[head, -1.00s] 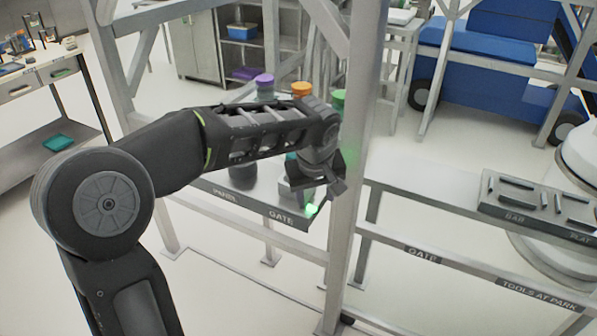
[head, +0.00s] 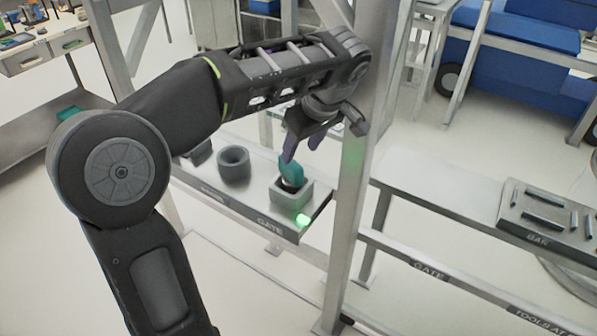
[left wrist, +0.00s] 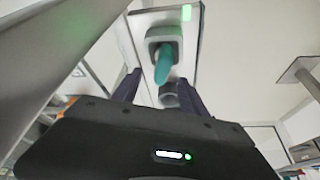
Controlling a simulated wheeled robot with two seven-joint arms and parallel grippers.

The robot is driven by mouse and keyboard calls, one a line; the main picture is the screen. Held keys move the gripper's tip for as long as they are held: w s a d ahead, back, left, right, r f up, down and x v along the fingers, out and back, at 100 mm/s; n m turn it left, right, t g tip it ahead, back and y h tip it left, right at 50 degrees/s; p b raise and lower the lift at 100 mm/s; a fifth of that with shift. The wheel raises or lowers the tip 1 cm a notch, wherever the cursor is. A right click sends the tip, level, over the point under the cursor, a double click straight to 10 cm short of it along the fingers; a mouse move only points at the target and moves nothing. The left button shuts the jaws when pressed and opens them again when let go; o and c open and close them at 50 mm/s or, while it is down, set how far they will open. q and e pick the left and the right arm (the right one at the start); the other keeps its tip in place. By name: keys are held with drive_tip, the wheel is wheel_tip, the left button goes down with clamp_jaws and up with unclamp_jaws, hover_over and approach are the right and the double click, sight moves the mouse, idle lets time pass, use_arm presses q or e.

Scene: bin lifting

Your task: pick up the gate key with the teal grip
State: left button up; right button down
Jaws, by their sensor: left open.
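The gate key's teal grip (head: 291,168) stands up out of a grey square holder (head: 290,193) on the shelf above the GATE label. The teal grip also shows in the left wrist view (left wrist: 165,64), ahead of my fingers. My left gripper (head: 303,149) is open and empty, with its dark purple fingers pointing down just above the teal grip. In the left wrist view my left gripper (left wrist: 159,77) has a finger on either side of the grip's line. I cannot tell whether a finger touches it. The key's lower part is hidden in the holder. My right gripper is not in view.
A dark round holder (head: 234,163) stands left of the key on the same shelf. A grey upright post (head: 357,190) rises close right of my gripper. A green light (head: 302,220) glows at the shelf's front edge. A tray of bars (head: 545,215) lies at the right.

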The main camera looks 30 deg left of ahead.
sight(291, 165)
use_arm(q)
drive_tip(key=shift+s+r, duration=0.1)
drive_tip(key=shift+s, duration=0.15)
drive_tip(key=shift+x, duration=1.35)
drive_tip(key=shift+w, duration=0.1)
drive_tip(key=shift+a+f+p, duration=0.3)
drive_tip(key=shift+f+p, duration=0.05)
drive_tip(key=shift+f, duration=0.1)
drive_tip(key=p+x, duration=0.1)
drive_tip(key=x, duration=0.2)
drive_tip(key=shift+a+f, duration=0.2)
drive_tip(key=shift+a, duration=0.05)
drive_tip(key=shift+f, duration=0.3)
clamp_jaws()
